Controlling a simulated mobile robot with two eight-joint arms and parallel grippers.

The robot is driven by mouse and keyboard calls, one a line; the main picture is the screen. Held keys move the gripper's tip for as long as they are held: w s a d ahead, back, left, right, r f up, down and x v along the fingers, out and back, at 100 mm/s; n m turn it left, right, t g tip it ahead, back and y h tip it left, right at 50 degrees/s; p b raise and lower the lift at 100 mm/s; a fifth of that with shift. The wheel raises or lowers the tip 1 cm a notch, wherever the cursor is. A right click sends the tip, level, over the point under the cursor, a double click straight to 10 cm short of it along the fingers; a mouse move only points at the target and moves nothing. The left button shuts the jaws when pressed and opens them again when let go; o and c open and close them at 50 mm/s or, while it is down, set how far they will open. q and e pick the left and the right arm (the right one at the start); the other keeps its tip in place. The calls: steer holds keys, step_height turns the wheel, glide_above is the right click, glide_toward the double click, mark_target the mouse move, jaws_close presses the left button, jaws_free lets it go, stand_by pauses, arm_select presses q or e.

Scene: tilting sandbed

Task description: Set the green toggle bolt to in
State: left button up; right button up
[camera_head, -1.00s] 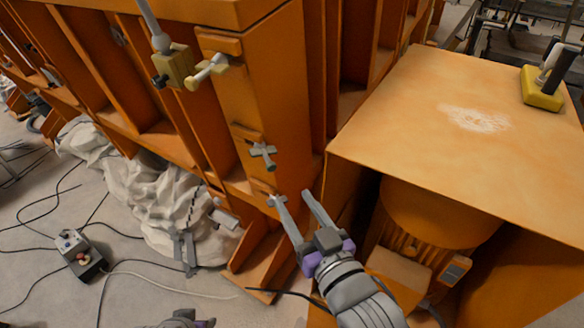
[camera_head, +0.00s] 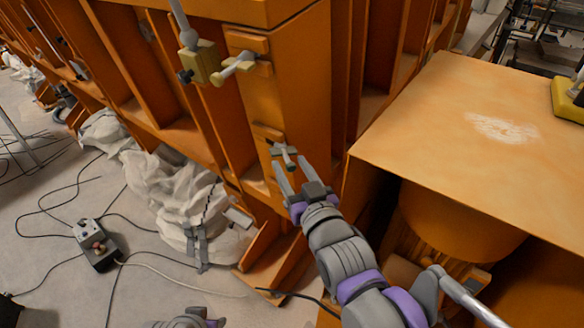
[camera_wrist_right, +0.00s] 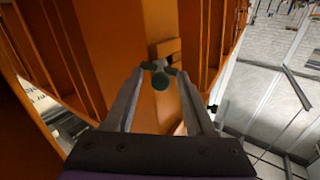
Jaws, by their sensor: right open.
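The green toggle bolt (camera_head: 285,150) is a small dark grey-green cross-shaped handle on the front of the orange frame post. In the right wrist view its round dark green knob (camera_wrist_right: 158,80) faces me, with a short crossbar behind it. My right gripper (camera_head: 288,164) is open, its fingertips at the bolt. In the wrist view its fingers lie on either side of the knob; I cannot tell whether they touch it. Part of my left arm's end (camera_head: 188,320) shows at the bottom edge, with its fingers not clearly visible.
A cream T-handle (camera_head: 236,66) and a brass-coloured block (camera_head: 201,62) are above the bolt on the same post. An orange box top (camera_head: 440,120) stands close to the right of my arm. A control box (camera_head: 97,246), cables and crumpled white sheeting (camera_head: 165,190) lie on the floor at left.

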jaws_close()
stand_by(0.3)
stand_by(1.2)
